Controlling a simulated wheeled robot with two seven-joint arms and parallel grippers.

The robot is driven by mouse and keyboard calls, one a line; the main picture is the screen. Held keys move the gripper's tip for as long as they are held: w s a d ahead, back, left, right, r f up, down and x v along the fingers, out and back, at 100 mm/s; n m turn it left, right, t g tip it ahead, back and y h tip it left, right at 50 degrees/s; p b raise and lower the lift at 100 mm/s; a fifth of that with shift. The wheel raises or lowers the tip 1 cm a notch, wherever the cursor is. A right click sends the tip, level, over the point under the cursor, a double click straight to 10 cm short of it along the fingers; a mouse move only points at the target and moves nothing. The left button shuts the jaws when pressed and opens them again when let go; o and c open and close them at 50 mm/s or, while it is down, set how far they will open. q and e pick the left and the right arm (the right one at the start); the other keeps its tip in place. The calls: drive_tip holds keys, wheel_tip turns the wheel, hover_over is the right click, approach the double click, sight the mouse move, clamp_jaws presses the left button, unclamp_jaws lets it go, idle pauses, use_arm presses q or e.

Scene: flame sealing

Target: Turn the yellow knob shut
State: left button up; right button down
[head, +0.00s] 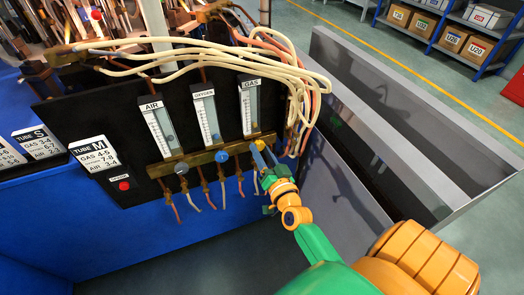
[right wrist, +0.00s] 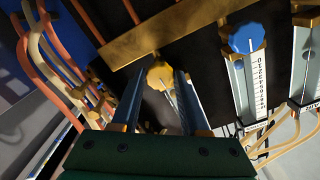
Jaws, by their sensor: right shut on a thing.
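The yellow knob (head: 259,144) sits on the brass bar (head: 205,158) below the tube labelled GAS (head: 250,105). My right gripper (head: 264,158) reaches it from the lower right, with its fingertips at the knob. In the right wrist view the yellow knob (right wrist: 160,75) lies between the two fingers of my right gripper (right wrist: 158,82), which is shut on it. The fingers hide part of the knob's edges, and I cannot tell how far it is turned. My left gripper is not in view.
The blue knob (head: 222,157) and a grey knob (head: 181,168) sit to the left on the same bar. Hoses (head: 300,85) hang close at the right edge of the black panel. A grey metal bin (head: 385,125) stands to the right. A red button (head: 124,186) is lower left.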

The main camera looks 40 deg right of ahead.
drive_tip(key=shift+m, duration=0.3)
idle(0.4)
drive_tip(key=shift+c, duration=2.1)
unclamp_jaws()
drive_tip(key=v, duration=0.7)
